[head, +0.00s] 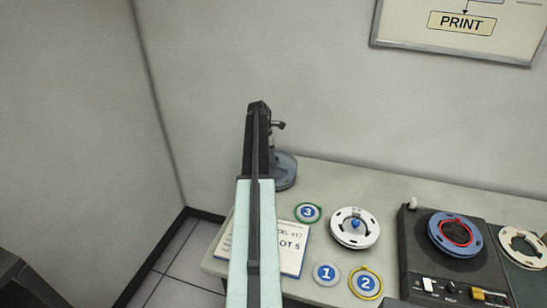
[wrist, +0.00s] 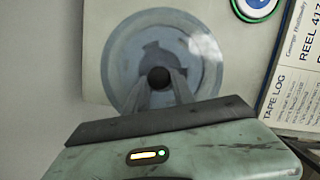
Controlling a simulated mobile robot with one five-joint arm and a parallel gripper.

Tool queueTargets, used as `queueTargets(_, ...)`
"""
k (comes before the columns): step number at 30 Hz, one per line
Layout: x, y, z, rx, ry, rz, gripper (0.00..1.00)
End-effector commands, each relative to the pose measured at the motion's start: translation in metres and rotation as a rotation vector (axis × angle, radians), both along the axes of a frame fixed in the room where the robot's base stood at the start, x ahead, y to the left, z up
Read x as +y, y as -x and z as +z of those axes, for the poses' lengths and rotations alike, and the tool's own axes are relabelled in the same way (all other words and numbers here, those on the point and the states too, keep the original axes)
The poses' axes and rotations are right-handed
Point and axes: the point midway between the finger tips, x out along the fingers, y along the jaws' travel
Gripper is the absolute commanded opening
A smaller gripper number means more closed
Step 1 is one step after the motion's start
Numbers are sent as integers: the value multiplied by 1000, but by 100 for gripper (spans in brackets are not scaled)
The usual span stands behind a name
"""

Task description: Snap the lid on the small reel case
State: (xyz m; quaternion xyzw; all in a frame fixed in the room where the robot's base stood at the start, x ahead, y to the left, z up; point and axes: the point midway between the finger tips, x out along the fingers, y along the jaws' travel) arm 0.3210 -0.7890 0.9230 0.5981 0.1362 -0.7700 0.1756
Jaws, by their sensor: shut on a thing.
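The small reel case (head: 286,172) is a round, blue-grey piece at the back left of the table, partly hidden behind my arm in the head view. In the wrist view its clear round lid (wrist: 122,62) fills the middle, with a darker reel shape showing through it. My gripper (wrist: 160,88) is shut on the dark round knob (wrist: 158,77) at the lid's centre. The lid looks roughly centred over the case, but I cannot tell whether it is seated or held just above. My fingertips are hidden in the head view.
Numbered discs 3 (head: 308,212), 1 (head: 326,274) and 2 (head: 366,282) lie on the table. A tape log sheet (head: 292,255) lies beside my arm. A white reel (head: 355,240) and a tape deck (head: 425,265) stand right. Walls close in behind and left.

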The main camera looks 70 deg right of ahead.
Motion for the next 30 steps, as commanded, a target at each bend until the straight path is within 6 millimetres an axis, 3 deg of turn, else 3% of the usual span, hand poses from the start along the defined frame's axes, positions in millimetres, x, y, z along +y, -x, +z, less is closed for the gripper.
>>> queueTargets(1, 0, 0, -13, 0, 0, 0, 0)
queueTargets(6, 0, 1, -24, 0, 0, -1, 0)
queueTargets(30, -1, 2, -23, 0, 0, -3, 0)
